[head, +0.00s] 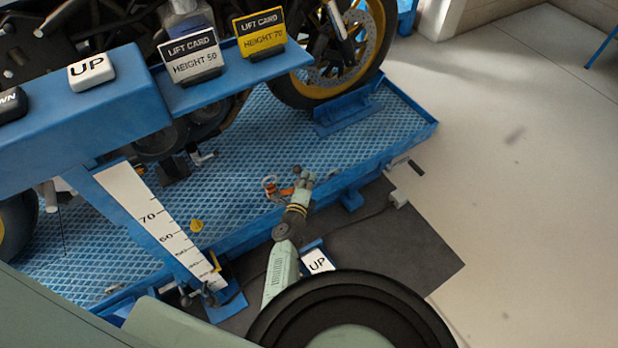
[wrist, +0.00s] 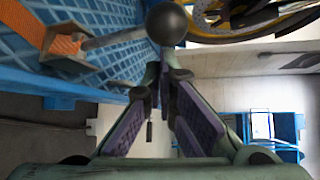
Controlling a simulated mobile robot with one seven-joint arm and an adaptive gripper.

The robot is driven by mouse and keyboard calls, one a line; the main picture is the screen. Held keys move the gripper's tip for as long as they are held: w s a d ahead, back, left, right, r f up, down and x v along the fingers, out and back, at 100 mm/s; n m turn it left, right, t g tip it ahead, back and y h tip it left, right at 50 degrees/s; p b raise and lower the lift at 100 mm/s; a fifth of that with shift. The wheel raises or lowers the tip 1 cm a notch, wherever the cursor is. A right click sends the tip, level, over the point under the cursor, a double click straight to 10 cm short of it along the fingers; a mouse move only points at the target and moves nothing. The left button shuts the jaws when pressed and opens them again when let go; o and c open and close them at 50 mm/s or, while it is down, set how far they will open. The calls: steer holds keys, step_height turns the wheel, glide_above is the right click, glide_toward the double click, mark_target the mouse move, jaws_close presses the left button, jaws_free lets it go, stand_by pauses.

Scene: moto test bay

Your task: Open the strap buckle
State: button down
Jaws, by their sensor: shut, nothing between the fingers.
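In the head view, the orange strap (head: 283,192) shows at the lift's near edge, just left of my gripper (head: 304,178). In the wrist view, my gripper (wrist: 165,78) is shut and empty, its fingertips close to the knob. I cannot tell whether they touch it.
The blue lift platform (head: 400,150) carries a motorcycle (head: 350,50). A blue console (head: 110,130) with an UP button (head: 91,71) and lift cards (head: 190,58) stands at the left. A height scale (head: 155,220) hangs below it. Open floor (head: 520,200) lies to the right.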

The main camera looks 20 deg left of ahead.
steer(key=shift+f, duration=0.1)
steer(key=shift+a+f+b, duration=0.1)
steer(key=shift+b, duration=0.25)
steer(key=shift+s+a+r+t+b, duration=0.3)
steer(key=shift+s+a+b, duration=0.15)
steer(key=shift+b, duration=0.45)
steer(key=shift+w, duration=0.1)
